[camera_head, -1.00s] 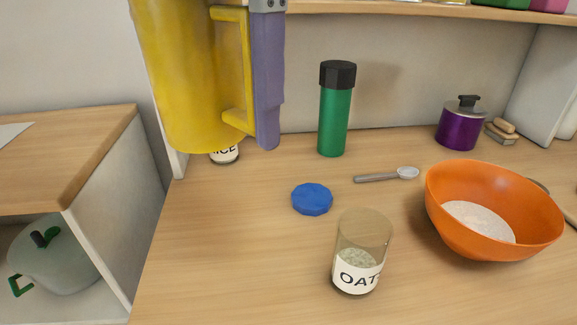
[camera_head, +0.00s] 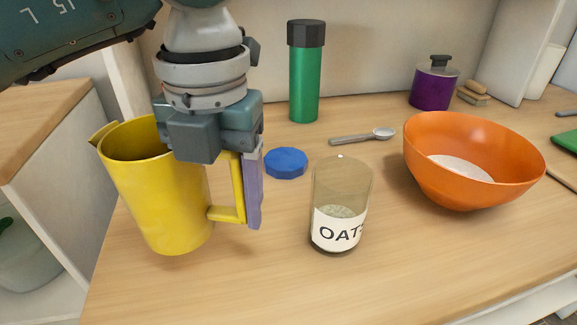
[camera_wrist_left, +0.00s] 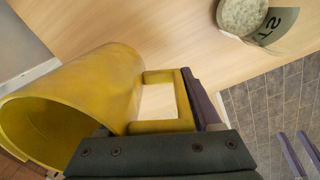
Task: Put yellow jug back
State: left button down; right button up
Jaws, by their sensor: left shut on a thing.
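The yellow jug (camera_head: 160,200) is upright at the left of the worktop in the head view, its mouth up and its handle toward the right. Its base is at or just above the wood; I cannot tell whether it touches. My left gripper (camera_head: 254,215) points down and is shut on the jug's handle, a purple finger along it. The jug fills the left of the wrist view (camera_wrist_left: 80,95), with the handle at the finger. Two purple fingers of my right gripper (camera_wrist_left: 301,152) show apart over the floor at that view's right edge.
The oats jar (camera_head: 340,215) stands open right of the jug. A blue lid (camera_head: 286,163), a green bottle (camera_head: 305,85) and a scoop (camera_head: 362,137) are behind. An orange bowl (camera_head: 470,180) and a purple pot (camera_head: 432,88) are to the right. The front worktop is clear.

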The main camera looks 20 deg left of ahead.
pick_arm(q)
jog(key=shift+f+b, duration=0.45)
jog(key=shift+f, duration=2.2)
jog(key=shift+f, duration=0.15)
jog(key=shift+c, duration=0.4)
grip_release()
jog(key=shift+r, duration=0.25)
notch_tip(320, 180, up, 12)
jog(key=shift+d+f+p, duration=0.1)
jog(key=shift+d+p, duration=0.05)
jog(key=shift+p, duration=0.85)
